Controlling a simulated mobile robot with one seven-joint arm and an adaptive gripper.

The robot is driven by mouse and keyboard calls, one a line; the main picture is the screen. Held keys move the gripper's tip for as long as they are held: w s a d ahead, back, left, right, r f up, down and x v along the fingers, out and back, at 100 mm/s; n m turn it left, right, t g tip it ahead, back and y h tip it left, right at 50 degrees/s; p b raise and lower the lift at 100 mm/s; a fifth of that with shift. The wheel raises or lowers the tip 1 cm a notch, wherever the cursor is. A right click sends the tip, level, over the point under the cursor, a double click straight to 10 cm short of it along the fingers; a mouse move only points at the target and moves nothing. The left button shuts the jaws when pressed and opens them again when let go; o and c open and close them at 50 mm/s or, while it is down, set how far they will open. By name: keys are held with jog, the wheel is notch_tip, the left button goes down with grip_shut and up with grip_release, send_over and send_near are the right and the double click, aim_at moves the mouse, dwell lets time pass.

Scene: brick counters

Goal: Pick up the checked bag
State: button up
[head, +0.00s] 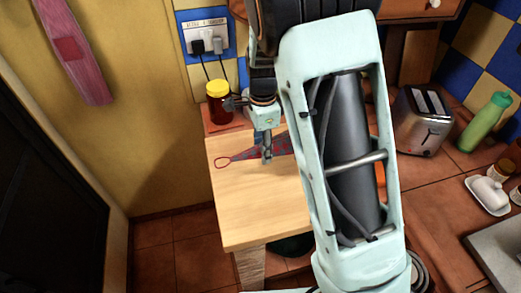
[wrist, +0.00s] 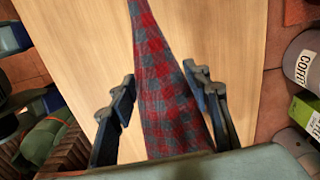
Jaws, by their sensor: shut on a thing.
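The checked bag (head: 281,146) is a red and blue-grey checked cloth piece with a narrow end and a small red loop at the left. It lies across the light wooden table top. In the wrist view the bag (wrist: 165,100) runs between the two blue fingers, narrow at the top and wider towards me. My gripper (head: 267,156) is down at the bag and shut on it; it also shows in the wrist view (wrist: 160,78). My arm hides the bag's right part in the head view.
The wooden table (head: 255,209) has bare room in front of the bag. A dark jar with a yellow lid (head: 218,103) stands behind it, near a wall socket (head: 205,38). A toaster (head: 423,119) and green bottle (head: 485,121) stand on the tiled counter at right.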

jog(key=s+d+r, duration=0.1)
jog(key=s+r, duration=0.4)
jog(key=s, duration=0.5)
jog(key=shift+s+d+r+b, duration=0.15)
jog(key=shift+d+r+b, duration=0.15)
jog(key=shift+b, duration=0.15)
dwell(0.6)
